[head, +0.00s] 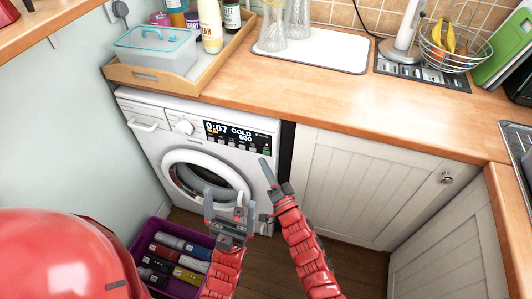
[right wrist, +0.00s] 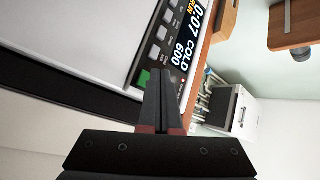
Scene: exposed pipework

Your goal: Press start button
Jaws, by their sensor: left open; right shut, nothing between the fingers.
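The white washing machine (head: 165,145) stands under the counter, its black display (head: 236,133) lit with "0:07 COLD 600". A green button (head: 266,151), likely the start button, is at the panel's lower right. In the right wrist view the green button (right wrist: 143,79) shows just left of my right gripper's fingertips. My right gripper (head: 266,166) is shut and empty, pointing up just below the panel's right end. In the right wrist view its fingers (right wrist: 161,90) are together; I cannot tell whether they touch the panel. My left gripper (head: 227,204) is open and empty in front of the round door.
A purple crate (head: 206,240) with several bottles stands on the floor by the machine. White cabinet doors (head: 365,180) are to the right. The wooden counter (head: 290,95) above holds a wooden tray (head: 160,80) and a fruit basket (head: 455,55).

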